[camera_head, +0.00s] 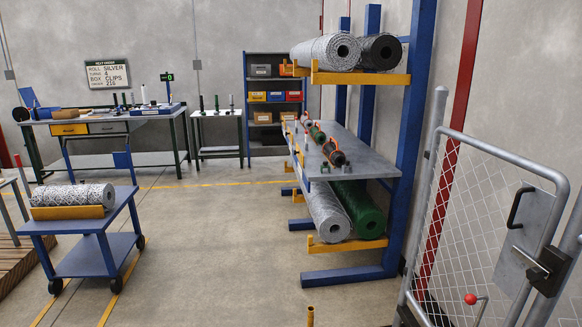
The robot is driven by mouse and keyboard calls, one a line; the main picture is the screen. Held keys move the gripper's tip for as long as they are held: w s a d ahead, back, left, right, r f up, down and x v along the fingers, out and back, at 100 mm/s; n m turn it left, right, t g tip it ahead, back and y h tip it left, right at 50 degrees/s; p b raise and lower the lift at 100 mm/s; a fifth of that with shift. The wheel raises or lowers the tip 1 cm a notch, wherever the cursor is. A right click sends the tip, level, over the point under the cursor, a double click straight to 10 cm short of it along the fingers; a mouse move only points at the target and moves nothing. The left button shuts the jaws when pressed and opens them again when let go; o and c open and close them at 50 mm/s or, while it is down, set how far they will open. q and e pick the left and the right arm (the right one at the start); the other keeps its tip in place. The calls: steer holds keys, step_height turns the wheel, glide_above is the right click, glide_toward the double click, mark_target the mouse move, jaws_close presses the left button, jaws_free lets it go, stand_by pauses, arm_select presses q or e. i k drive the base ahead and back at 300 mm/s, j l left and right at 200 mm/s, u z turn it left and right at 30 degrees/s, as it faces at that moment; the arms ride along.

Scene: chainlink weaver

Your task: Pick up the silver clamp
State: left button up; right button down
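I cannot make out a silver clamp for certain. Several small dark and orange clamp-like items (334,152) lie in a row on the grey middle shelf (350,167) of the blue rack, with small green and grey pieces among them. They are too small to tell which one, if any, is silver. Neither of my grippers is in view.
A blue cart (107,254) with a mesh roll (72,195) stands at left. The rack holds silver rolls (326,52), a black one (380,52) and a green one (359,208). A mesh gate (480,215) stands at right. Workbenches (108,122) stand behind. The middle floor is clear.

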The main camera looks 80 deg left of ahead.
mark_target(347, 165)
steer(key=u, duration=2.25)
steer(key=i+j+u, duration=0.25)
steer(key=i, duration=0.15)
steer(key=i+j+u, duration=0.1)
steer(key=i+u, duration=0.15)
steer(key=i, duration=0.2)
